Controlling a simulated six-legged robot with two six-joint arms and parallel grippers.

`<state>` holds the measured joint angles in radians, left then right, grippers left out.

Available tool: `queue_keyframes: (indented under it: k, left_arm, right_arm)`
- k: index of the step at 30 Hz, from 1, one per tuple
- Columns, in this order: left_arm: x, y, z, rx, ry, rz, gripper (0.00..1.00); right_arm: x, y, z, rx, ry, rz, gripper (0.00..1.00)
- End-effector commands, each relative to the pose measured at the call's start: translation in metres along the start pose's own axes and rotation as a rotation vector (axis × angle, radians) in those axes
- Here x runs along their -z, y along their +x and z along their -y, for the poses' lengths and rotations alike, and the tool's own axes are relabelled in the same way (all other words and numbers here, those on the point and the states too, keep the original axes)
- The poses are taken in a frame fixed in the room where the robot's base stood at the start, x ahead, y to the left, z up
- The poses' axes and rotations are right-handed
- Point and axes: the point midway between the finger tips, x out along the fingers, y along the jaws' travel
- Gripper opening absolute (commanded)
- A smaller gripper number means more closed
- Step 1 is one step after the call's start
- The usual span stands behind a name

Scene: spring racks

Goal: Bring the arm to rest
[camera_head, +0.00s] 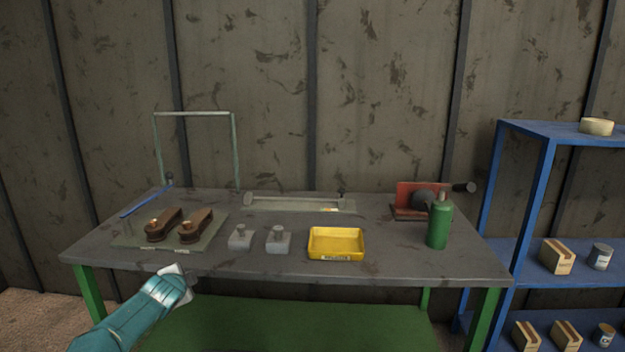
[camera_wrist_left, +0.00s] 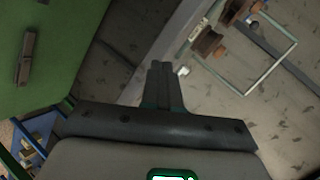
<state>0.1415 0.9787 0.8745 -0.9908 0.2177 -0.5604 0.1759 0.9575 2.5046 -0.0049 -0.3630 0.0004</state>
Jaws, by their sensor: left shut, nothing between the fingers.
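My left arm comes in from the lower left in the head view, and its gripper (camera_head: 188,277) is at the front edge of the workbench, left of the middle. In the left wrist view the gripper's fingers (camera_wrist_left: 162,72) are together, with nothing between them. My right gripper is in neither view. The workbench (camera_head: 290,215) has a dark grey top and green legs. Two brown spring-like pieces (camera_head: 164,224) (camera_head: 196,226) stand on a flat plate (camera_head: 128,240) at the left of the bench, beyond the gripper.
Two grey blocks (camera_head: 240,238) (camera_head: 278,240), a yellow tray (camera_head: 336,257), a green bottle (camera_head: 439,225) and a red machine (camera_head: 408,198) stand on the bench. A long grey tray (camera_head: 292,203) lies at the back. A blue shelf (camera_head: 548,140) stands at right.

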Motion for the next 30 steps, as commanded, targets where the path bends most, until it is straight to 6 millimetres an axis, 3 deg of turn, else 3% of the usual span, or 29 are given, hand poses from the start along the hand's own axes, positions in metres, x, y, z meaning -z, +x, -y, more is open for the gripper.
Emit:
queue_keyframes:
  k: [3, 8, 14, 18, 23, 30]
  left_arm:
    - [0.009, 0.0, -0.056, -0.125, -0.104, -0.033, 0.0]
    - [0.017, -0.012, -0.131, -0.287, -0.262, -0.051, 0.0]
    - [0.022, -0.044, -0.221, -0.482, -0.471, -0.024, 0.0]
    - [0.022, -0.078, -0.279, -0.608, -0.623, 0.031, 0.0]
    - [0.018, -0.127, -0.338, -0.735, -0.794, 0.13, 0.0]
    - [0.005, -0.217, -0.408, -0.88, -1.028, 0.345, 0.0]
  right_arm:
    - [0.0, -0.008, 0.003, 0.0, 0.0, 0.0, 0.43]
    - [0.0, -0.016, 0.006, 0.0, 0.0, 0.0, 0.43]
    - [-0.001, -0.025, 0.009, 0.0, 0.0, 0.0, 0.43]
    - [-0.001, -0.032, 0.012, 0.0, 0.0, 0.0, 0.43]
    - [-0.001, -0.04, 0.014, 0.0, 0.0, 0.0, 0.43]
    - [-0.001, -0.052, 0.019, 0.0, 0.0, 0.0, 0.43]
